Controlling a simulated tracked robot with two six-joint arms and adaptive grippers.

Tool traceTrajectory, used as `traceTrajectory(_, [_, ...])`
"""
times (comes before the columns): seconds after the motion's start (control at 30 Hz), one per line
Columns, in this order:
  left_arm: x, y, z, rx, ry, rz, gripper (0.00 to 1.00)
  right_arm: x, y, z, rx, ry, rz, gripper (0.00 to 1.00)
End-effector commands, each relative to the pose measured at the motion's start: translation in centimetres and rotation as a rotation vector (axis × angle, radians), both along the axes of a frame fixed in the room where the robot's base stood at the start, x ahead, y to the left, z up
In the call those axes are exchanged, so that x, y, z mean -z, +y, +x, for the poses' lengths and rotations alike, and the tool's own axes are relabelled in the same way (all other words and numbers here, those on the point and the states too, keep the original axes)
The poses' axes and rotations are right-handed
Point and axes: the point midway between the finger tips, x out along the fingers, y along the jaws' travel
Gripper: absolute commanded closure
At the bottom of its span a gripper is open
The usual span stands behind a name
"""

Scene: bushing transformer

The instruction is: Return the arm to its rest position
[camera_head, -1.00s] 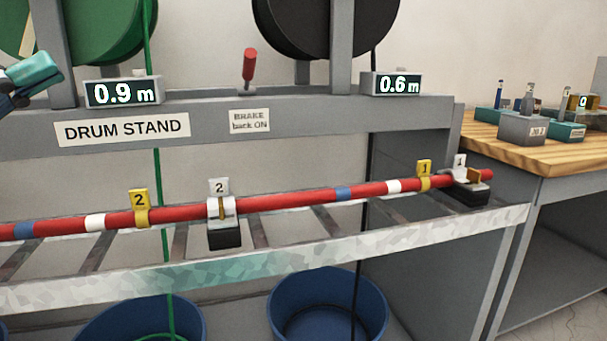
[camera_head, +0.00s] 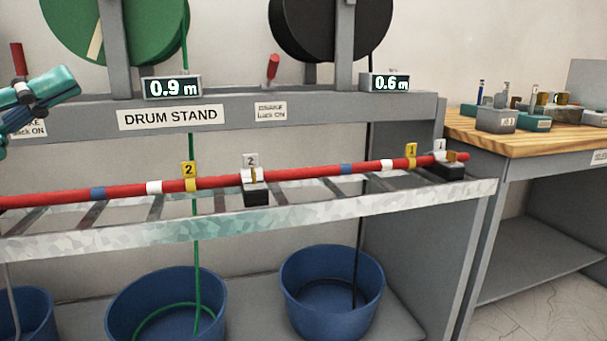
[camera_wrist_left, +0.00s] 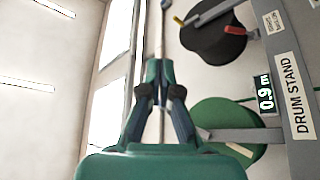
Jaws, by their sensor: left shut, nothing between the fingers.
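My left gripper (camera_head: 68,83) is at the left edge of the head view, teal and dark, in front of the drum stand (camera_head: 60,128). It is apart from everything there. In the left wrist view its fingers (camera_wrist_left: 158,72) are together with nothing held between them. The rest of the left arm is mostly outside the head view. My right gripper is in neither view.
A red bar (camera_head: 315,174) with numbered clamps lies along a metal rack (camera_head: 300,217) below the stand. A green drum (camera_head: 150,25), a black drum (camera_head: 300,28) and red levers (camera_head: 272,68) are above. Blue tubs (camera_head: 330,285) stand underneath. A wooden bench (camera_head: 520,143) is at right.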

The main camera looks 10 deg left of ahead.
Motion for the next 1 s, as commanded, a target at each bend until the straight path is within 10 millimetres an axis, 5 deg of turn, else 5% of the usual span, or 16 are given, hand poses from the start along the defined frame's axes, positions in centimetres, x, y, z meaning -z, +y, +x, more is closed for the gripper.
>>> traceTrajectory(0.27, [5.0,1.6,4.2,-0.034,0.159,-0.045,1.00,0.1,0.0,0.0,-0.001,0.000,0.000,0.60])
traceTrajectory(0.5, [12.3,2.2,9.1,-0.064,0.365,-0.081,1.00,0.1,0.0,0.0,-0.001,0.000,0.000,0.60])
traceTrajectory(0.67, [21.4,1.9,13.2,-0.093,0.596,-0.093,1.00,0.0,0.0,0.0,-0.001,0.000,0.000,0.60])
traceTrajectory(0.8, [30.7,0.8,15.7,-0.123,0.815,-0.073,1.00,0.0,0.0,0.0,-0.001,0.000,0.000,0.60])
traceTrajectory(1.0, [44.4,-1.9,16.4,-0.160,1.109,0.020,1.00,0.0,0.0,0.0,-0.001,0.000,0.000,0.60])
